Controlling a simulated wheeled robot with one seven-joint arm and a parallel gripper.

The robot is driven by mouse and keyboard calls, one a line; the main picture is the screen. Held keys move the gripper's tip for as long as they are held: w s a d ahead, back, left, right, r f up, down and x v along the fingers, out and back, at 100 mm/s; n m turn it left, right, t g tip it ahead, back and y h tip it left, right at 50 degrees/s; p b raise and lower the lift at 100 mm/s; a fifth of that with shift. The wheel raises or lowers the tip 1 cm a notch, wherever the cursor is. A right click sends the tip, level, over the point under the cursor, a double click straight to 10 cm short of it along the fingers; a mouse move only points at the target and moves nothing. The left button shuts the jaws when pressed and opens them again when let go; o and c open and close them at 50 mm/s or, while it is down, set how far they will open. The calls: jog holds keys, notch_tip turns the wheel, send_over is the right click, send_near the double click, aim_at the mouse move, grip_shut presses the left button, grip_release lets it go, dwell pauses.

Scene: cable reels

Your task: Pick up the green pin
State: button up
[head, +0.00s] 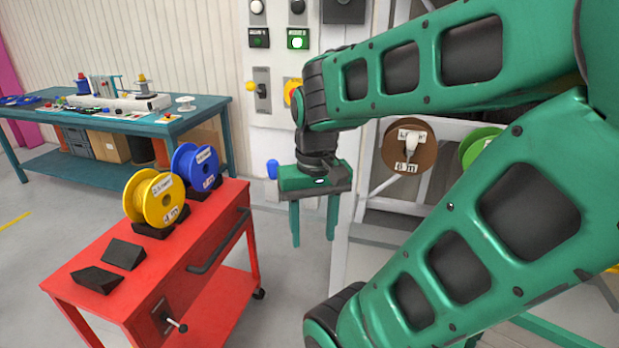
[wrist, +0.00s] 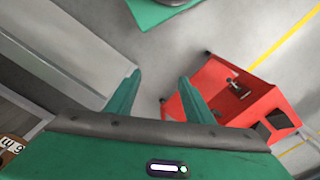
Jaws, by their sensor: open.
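I cannot make out a green pin for certain in either view; the small items on the far workbench are too small to tell apart. My gripper (head: 313,238) hangs pointing down in the head view, between the red cart and the reel rack, with its two green fingers apart and nothing between them. In the wrist view, my gripper (wrist: 160,76) is also open and empty above bare grey floor.
The red cart (head: 215,222) carries a yellow reel (head: 155,198), a blue reel (head: 195,167) and empty black cradles. A teal workbench (head: 205,104) with small parts stands back left. A rack holds a brown reel (head: 425,152) and a green reel (head: 476,146). A control panel stands behind.

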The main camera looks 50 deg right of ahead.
jog(key=w+d+r+m, duration=0.2)
jog(key=w+d+r, duration=0.2)
jog(key=d, duration=0.1)
jog(key=w+d+r+m, duration=0.2)
jog(key=w+d+r, duration=0.2)
jog(key=d, duration=0.1)
jog(key=w+d+r+m, duration=0.2)
jog(key=w+d+r, duration=0.2)
jog(key=shift+d+r, duration=0.3)
jog(key=shift+d, duration=0.1)
jog(key=shift+w+d+r, duration=0.1)
jog(key=shift+w+d, duration=0.1)
jog(key=shift+d, duration=0.1)
notch_tip(320, 180, down, 5)
jog(key=shift+d+f, duration=0.1)
jog(key=shift+f, duration=0.05)
jog(key=shift+w+a+f, duration=0.1)
jog(key=shift+f, duration=1.2)
jog(key=shift+a+f, duration=0.1)
jog(key=shift+f, duration=1.2)
jog(key=shift+c, duration=0.6)
jog(key=c, duration=1)
